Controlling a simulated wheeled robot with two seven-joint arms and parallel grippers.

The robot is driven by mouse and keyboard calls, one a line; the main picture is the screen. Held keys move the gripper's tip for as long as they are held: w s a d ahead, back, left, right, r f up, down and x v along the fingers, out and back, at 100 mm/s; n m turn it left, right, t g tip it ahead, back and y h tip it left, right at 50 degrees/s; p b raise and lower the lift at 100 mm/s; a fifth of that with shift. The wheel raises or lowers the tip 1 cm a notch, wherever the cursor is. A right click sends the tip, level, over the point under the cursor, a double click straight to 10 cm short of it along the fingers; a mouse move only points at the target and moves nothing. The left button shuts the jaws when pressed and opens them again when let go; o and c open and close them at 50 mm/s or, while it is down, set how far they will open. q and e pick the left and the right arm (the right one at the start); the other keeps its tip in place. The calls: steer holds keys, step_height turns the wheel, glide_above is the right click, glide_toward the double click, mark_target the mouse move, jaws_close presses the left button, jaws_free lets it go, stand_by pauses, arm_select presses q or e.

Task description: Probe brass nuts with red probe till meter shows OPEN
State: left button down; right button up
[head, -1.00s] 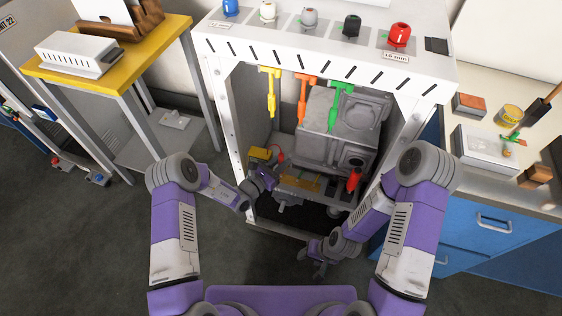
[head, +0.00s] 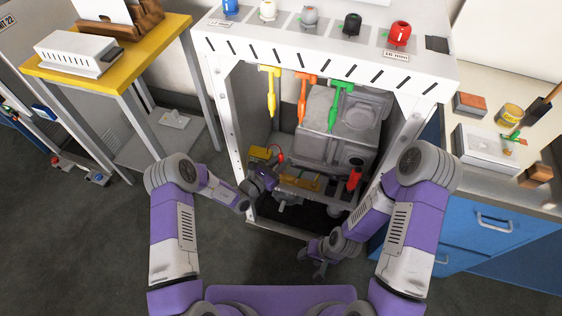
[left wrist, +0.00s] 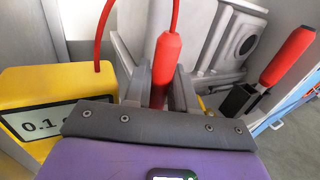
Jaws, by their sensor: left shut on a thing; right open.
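My left gripper (head: 274,179) is shut on the red probe (left wrist: 165,62) inside the open bay of the white dispenser frame. The probe stands nearly upright between the fingers, and its red cable loops up and over to the yellow meter (left wrist: 45,92). In the head view, the meter (head: 260,153) sits left of the gripper. Its display begins with 0.1; the rest is hidden by the gripper. A brass-coloured part (head: 302,184) lies just right of the gripper. Single nuts and the probe tip cannot be made out. My right gripper (head: 312,265) is open and empty, low in front of the bay.
A grey machine block (head: 340,130) fills the bay's right. Yellow, orange and green handles (head: 271,92) hang above the gripper. A red-handled tool (left wrist: 287,55) stands in a black holder to the right. Blue drawers (head: 490,225) flank the frame; the floor in front is clear.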

mark_target(280, 154)
arm_select(q)
steer(key=shift+r+p, duration=1.95)
steer(key=shift+r, duration=0.55)
steer(key=shift+a, duration=0.1)
